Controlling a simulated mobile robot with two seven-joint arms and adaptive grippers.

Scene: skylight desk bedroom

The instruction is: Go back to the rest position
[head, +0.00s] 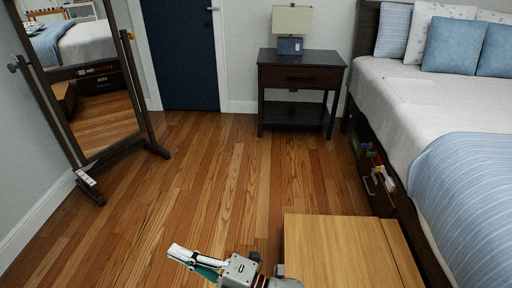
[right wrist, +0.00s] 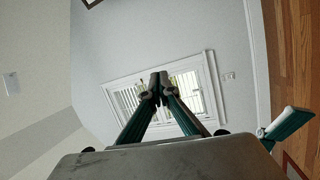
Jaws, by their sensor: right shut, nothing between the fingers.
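My right gripper (head: 190,259) shows at the bottom of the head view, low in front of me and over the wooden floor, to the left of the light wooden box-like top. In the right wrist view its two teal fingers meet at dark tips (right wrist: 156,86), shut with nothing between them. Behind the tips are a pale wall and a white-framed barred window (right wrist: 185,92).
A light wooden top (head: 335,250) stands close at the lower right. The bed (head: 425,105) is on the right, a dark nightstand (head: 300,75) with a lamp (head: 291,22) at the back, and a standing mirror (head: 95,95) on the left. The wooden floor between is clear.

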